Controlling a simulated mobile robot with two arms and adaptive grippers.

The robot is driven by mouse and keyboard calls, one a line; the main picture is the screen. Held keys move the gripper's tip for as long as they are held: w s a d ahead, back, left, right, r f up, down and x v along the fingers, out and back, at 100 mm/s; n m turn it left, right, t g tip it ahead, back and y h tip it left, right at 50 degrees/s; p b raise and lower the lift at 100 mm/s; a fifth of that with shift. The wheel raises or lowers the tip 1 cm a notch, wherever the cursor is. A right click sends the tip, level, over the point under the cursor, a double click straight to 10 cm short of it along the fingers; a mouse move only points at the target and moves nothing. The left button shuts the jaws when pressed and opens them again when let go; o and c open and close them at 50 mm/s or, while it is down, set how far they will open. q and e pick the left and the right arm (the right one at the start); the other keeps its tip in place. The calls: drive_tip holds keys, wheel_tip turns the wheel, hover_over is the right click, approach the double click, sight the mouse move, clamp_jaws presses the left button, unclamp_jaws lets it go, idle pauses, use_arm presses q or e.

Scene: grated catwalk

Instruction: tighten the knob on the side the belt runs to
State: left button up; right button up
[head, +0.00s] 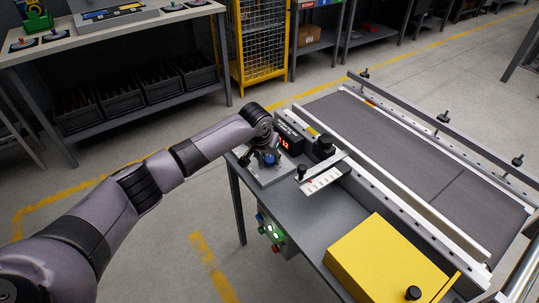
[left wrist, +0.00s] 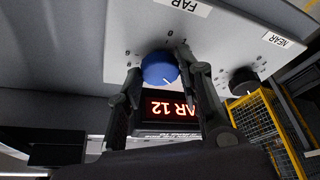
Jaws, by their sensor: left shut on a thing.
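A blue knob (left wrist: 160,68) with a dial scale sits on a light panel in the left wrist view, with a FAR label (left wrist: 183,3) close to it. My left gripper (left wrist: 161,72) is shut on this blue knob, one finger on each side. A black knob (left wrist: 243,80) stands on the same panel to the right, by a NEAR label (left wrist: 277,40). A display (left wrist: 170,107) with red characters ending in "AR 12" is close to the blue knob. In the head view the blue knob (head: 268,158) is partly hidden by my gripper. The grey belt (head: 400,135) lies to the right.
A yellow cover (head: 385,262) stands at the front of the machine table, and a white scale plate (head: 323,179) lies near the gripper. A button box (head: 270,232) hangs below the table edge. A workbench (head: 120,25) with bins is at the left; open floor lies between.

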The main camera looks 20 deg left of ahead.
use_arm(q)
drive_tip(key=shift+a+m+h+p, duration=0.1)
drive_tip(key=shift+m+h+p, duration=0.5)
drive_tip(key=shift+m, duration=0.6)
drive_tip(key=m, duration=0.2)
drive_tip(key=shift+a+f+m+g+h, duration=0.1)
drive_tip(key=shift+m+g+h, duration=0.3)
drive_tip(key=m+h+b, duration=0.1)
drive_tip(key=m, duration=0.2)
drive_tip(key=shift+w+f+g+b, duration=0.1)
drive_tip(key=shift+w+g+b, duration=0.05)
drive_tip(key=shift+g+b, duration=0.2)
drive_tip(key=shift+a+m+g+b, duration=0.15)
drive_tip(key=shift+m+g+b, duration=0.2)
drive_tip(key=shift+m+b, duration=0.65)
drive_tip(key=shift+m, duration=0.3)
drive_tip(key=o, duration=1.2)
drive_tip(key=shift+c, duration=0.2)
drive_tip(key=shift+r, duration=0.2)
